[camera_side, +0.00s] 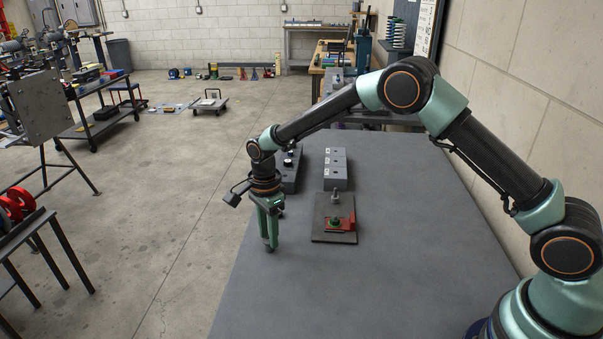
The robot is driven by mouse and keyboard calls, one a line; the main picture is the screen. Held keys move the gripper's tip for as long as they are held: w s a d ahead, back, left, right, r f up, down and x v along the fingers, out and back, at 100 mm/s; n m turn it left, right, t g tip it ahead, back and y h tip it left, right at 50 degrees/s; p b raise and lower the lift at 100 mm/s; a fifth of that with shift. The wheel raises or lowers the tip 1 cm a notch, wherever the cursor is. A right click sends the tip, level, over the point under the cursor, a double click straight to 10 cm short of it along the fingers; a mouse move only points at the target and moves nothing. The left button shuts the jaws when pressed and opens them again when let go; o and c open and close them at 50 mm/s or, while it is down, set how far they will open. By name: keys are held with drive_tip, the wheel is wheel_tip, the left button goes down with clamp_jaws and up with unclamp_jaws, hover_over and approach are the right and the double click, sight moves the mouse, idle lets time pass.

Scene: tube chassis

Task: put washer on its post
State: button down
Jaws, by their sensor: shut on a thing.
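My gripper (269,247) points down over the left part of the grey table, to the left of the dark base plate (320,237). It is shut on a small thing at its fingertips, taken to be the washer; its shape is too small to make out. The base plate lies flat on the table and bears a red bracket (349,222) with a green part (335,221) beside it. A short silver upright piece (336,197) stands at the plate's far edge; I cannot tell whether it is the washer's post. My gripper is apart from the plate.
A grey block (335,164) with pale squares on top stands behind the plate. A darker block (291,175) is partly hidden behind my arm. The table (400,270) is clear in front and to the right. Its left edge runs close to my gripper.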

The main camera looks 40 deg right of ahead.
drive_tip(key=shift+f, duration=0.25)
drive_tip(key=shift+c, duration=2.2)
unclamp_jaws()
wheel_tip(320, 180, up, 12)
